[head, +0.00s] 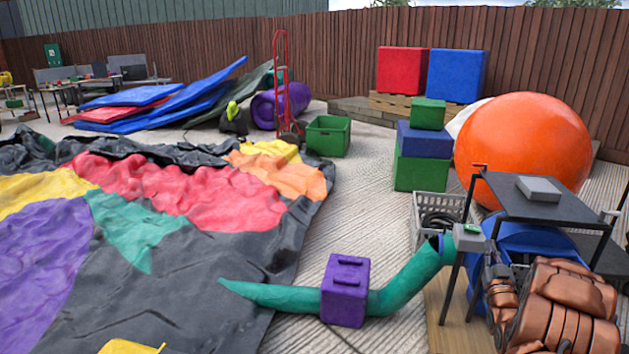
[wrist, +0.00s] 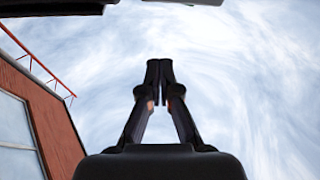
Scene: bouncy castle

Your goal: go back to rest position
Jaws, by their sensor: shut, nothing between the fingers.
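My gripper (wrist: 160,66) shows in the wrist view with its two dark fingers together at the tips. It is shut and empty. It points up against a cloudy sky, with nothing near the fingertips. In the head view, copper-coloured links of my arm are folded at the lower right, and I cannot make out the fingers there.
A dark table (head: 515,205) stands close at the right, by a blue blower (head: 540,243) and a grey crate (head: 433,212). A green tube (head: 408,284) passes a purple block (head: 345,291). The deflated castle (head: 190,270) covers the left. Paving (head: 375,190) is clear mid-view.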

